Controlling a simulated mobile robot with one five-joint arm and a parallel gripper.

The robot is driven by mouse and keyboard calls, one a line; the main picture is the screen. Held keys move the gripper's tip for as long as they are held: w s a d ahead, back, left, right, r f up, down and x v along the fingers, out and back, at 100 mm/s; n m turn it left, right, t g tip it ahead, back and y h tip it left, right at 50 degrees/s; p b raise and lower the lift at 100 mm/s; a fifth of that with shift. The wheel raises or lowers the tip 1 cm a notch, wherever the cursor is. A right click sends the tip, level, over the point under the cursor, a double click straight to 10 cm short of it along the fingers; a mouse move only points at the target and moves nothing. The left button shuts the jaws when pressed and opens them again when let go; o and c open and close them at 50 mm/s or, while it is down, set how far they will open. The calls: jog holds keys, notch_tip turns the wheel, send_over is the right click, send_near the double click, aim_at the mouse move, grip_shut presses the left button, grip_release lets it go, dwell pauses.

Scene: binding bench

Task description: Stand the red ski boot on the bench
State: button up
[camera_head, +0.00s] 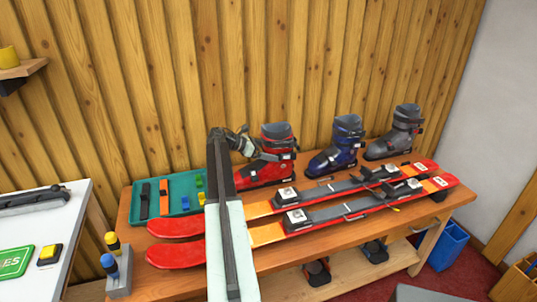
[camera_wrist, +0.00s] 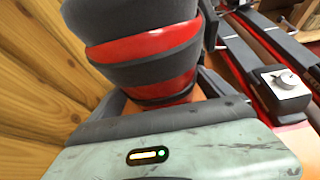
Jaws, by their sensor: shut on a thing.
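The red ski boot (camera_head: 272,165), with dark grey cuff and trim, is upright at the back of the wooden bench (camera_head: 185,284), behind the skis. I cannot tell whether its sole touches the bench. My gripper (camera_head: 248,142) reaches it from the left at the upper part and is shut on it. In the wrist view the boot's red and dark bands (camera_wrist: 140,48) fill the upper middle, with dark jaws on both sides. The boot's sole is hidden there.
A blue boot (camera_head: 338,148) and a grey boot (camera_head: 396,135) stand to the right. Two red skis (camera_head: 262,234) with bindings lie in front. A green tray (camera_head: 180,188) with coloured tools is at left. A wooden wall rises close behind.

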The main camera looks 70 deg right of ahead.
jog(key=shift+f, duration=0.15)
jog(key=o, duration=1.8)
jog(key=shift+r, duration=0.35)
jog(key=p+v, duration=0.5)
jog(key=v, duration=0.7)
jog(key=shift+a+f, duration=0.1)
jog(key=shift+f, duration=0.05)
